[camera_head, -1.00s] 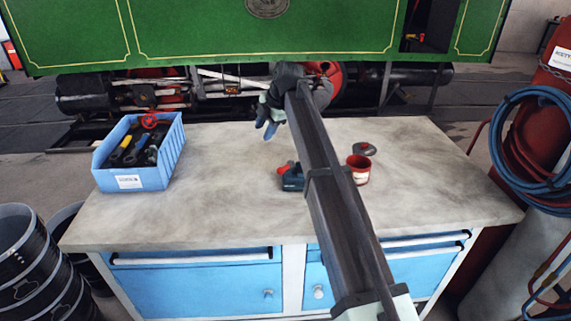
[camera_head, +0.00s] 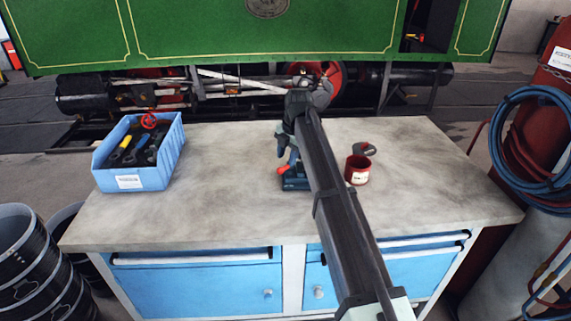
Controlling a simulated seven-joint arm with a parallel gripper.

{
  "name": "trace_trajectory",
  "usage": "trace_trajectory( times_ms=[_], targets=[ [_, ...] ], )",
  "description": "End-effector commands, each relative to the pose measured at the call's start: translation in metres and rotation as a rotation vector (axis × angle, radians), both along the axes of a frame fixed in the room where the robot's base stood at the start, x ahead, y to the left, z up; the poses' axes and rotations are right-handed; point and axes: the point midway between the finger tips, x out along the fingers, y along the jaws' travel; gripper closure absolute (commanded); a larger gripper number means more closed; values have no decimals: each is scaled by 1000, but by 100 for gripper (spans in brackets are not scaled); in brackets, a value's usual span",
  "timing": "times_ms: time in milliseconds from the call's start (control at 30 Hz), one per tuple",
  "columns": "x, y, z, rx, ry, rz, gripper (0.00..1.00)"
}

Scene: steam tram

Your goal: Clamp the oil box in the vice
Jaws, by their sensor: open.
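The small blue vice (camera_head: 294,184) with a red part at its left stands on the middle of the workbench, partly hidden behind my arm. My gripper (camera_head: 288,153) is open, pointing down just above and behind the vice; I cannot tell whether it touches it. I see nothing clearly held between its fingers. A small dark grey rounded piece with a red top (camera_head: 366,150) lies right of my arm, behind a red tin. It may be the oil box, but it is too small to be sure.
The red tin (camera_head: 357,171) with a pale label stands right of my arm. A blue bin (camera_head: 130,180) of tools sits at the left of the workbench (camera_head: 220,210). The bench between bin and vice is clear. The green tram (camera_head: 200,35) stands behind.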

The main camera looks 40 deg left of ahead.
Motion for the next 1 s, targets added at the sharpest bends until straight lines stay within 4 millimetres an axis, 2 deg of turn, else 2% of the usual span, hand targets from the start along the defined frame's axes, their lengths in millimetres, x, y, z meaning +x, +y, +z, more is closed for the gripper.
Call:
trace_trajectory(
  times_ms=[100,300,700,1000],
  targets=[
    [0,3,-17,0,0,0,57],
    [0,7,-34,0,0,0,57],
    [0,8,-39,1,0,0,57],
    [0,8,-39,1,0,0,84]
  ],
)
